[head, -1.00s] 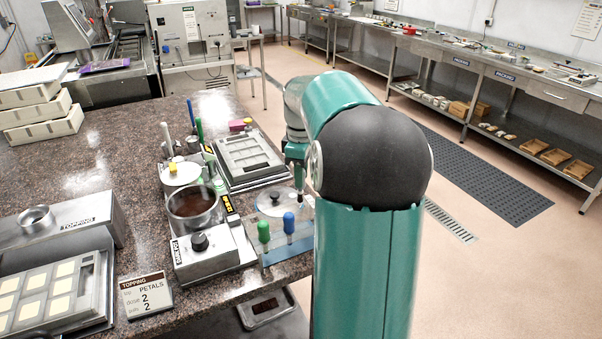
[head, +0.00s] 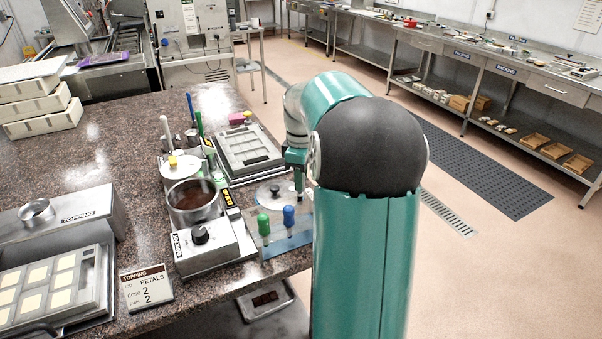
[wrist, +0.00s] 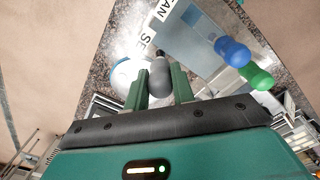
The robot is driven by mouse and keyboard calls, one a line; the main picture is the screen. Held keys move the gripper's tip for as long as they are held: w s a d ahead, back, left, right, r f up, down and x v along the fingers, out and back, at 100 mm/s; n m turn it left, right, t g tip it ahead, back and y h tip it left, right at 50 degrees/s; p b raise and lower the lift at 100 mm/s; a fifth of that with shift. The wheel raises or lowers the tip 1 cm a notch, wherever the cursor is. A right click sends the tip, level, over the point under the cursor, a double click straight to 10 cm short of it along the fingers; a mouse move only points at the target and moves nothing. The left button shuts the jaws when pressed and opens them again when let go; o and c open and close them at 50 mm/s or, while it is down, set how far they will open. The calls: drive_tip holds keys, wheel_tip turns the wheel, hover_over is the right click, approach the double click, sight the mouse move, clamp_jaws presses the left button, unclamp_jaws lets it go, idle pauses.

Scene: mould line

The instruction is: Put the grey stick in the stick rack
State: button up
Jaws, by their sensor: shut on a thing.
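My gripper (wrist: 160,86) is shut on the grey stick (wrist: 159,76), whose rounded dark grey grip shows between the two green fingers in the wrist view. In the head view, my gripper (head: 298,180) hangs above the counter edge, just behind the stick rack. The stick rack (head: 290,244) is a bluish plate at the counter's front edge. A green-handled stick (head: 263,225) and a blue-handled stick (head: 289,216) stand upright in it. In the wrist view the rack (wrist: 205,48) lies beyond the fingers, with lettering on a pale strip. The grey stick's lower end is hidden.
Left of the rack stand a control box (head: 215,250) and a pot of brown contents (head: 194,203). A grey mould tray (head: 248,151) lies behind. Open floor is to the right.

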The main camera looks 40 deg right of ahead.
drive_tip(key=shift+f, duration=1.35)
drive_tip(key=o, duration=1.5)
drive_tip(key=shift+c, duration=0.2)
drive_tip(key=shift+r, duration=3.5)
